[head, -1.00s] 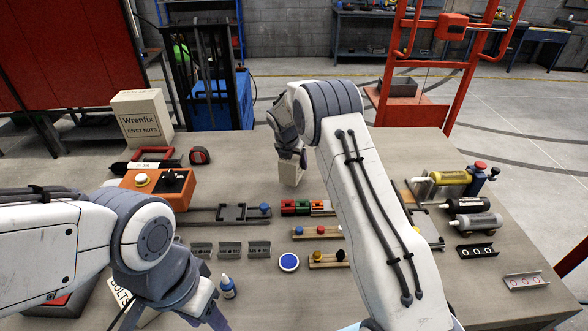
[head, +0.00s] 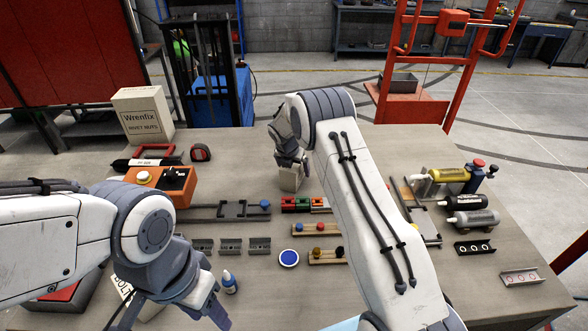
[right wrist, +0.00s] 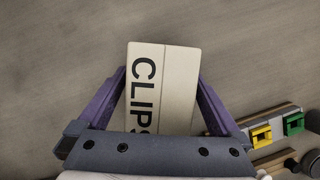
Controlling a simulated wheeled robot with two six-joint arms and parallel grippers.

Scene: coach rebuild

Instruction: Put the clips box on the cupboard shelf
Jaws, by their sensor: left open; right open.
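The clips box (head: 290,180) is a small cream box on the table, behind the coloured blocks. In the right wrist view the box (right wrist: 160,80) shows black "CLIPS" lettering, partly hidden by the gripper body. My right gripper (head: 293,163) is at the box, its purple fingers (right wrist: 160,95) open on either side of it. A gap shows beside the right finger; the left one is very close to the box. My left gripper (head: 218,308) is open and empty at the front left, near a blue-capped bottle. I cannot make out the cupboard shelf for sure.
A red cabinet (head: 65,50) stands at the back left. A Wrenfix box (head: 143,115) stands at the table's far left. Coloured blocks (head: 303,204) and pegged strips are in front of the clips box. Cylinders (head: 450,176) lie at right. The table behind the clips box is clear.

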